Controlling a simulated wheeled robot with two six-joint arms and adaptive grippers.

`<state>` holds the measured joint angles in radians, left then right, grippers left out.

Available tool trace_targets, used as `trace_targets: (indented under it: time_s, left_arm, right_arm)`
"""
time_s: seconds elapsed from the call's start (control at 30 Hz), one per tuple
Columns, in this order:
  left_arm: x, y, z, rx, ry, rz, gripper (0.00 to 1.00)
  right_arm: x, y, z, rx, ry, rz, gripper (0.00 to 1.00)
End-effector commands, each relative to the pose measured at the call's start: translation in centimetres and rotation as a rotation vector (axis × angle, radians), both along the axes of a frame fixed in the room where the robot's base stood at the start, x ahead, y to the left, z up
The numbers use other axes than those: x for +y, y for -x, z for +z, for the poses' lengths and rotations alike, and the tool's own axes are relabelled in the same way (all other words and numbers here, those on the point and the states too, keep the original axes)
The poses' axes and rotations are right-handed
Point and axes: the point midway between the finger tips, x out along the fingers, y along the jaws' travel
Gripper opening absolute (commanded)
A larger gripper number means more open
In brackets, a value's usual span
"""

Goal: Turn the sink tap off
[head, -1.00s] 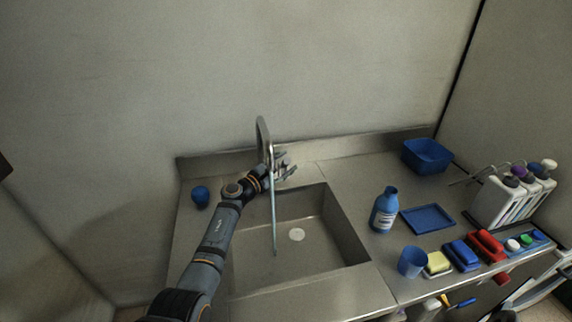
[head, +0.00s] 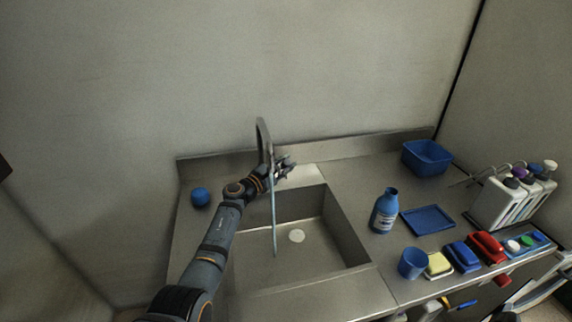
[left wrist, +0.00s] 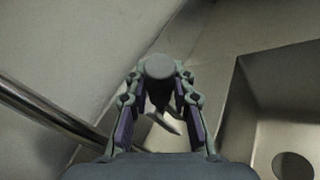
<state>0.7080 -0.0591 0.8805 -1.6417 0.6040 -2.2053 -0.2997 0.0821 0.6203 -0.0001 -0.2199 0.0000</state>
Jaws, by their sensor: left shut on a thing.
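The tall curved metal tap (head: 264,138) stands at the back edge of the sink, and a pale blue stream of water (head: 275,235) runs from it into the basin. My left gripper (head: 286,167) is beside the tap, just right of its spout. In the left wrist view my gripper's fingers (left wrist: 160,105) are closed around the tap's grey round-ended handle (left wrist: 160,67). The tap's metal pipe (left wrist: 50,110) crosses the left of that view. The base of the handle is mostly hidden by the fingers. My right gripper is not in view.
The sink basin (head: 335,235) lies under the arm, with a drain (head: 297,236). A blue round object (head: 200,196) stands left of the sink. A blue bottle (head: 384,212), blue cup (head: 412,263), blue tray (head: 428,219) and blue tub (head: 427,157) stand to the right.

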Motion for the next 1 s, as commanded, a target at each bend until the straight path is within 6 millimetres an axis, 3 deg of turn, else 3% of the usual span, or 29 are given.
trace_targets:
  time_s: [0.17, 0.3, 0.53, 0.9, 0.93, 1.0]
  left_arm:
    - [0.1, -0.5, 1.3, 0.068, 0.021, -0.001, 0.00]
    - [0.5, -1.6, 2.3, 0.242, 0.076, -0.001, 0.00]
    - [1.0, -3.0, 1.7, 0.447, 0.143, -0.001, 0.00]
    - [1.0, -3.1, 1.8, 0.478, 0.155, 0.000, 0.00]
    - [1.0, -3.1, 1.8, 0.477, 0.154, 0.000, 0.27]
    - [1.0, -3.1, 1.8, 0.476, 0.155, 0.000, 0.37]
  right_arm:
    - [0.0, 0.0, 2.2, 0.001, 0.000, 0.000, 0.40]
    - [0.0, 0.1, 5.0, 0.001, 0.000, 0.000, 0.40]
    - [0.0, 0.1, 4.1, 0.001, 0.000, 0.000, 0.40]
    - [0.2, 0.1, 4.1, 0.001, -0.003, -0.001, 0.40]
    - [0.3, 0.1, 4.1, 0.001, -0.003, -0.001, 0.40]
    - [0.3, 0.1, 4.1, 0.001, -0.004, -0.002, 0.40]
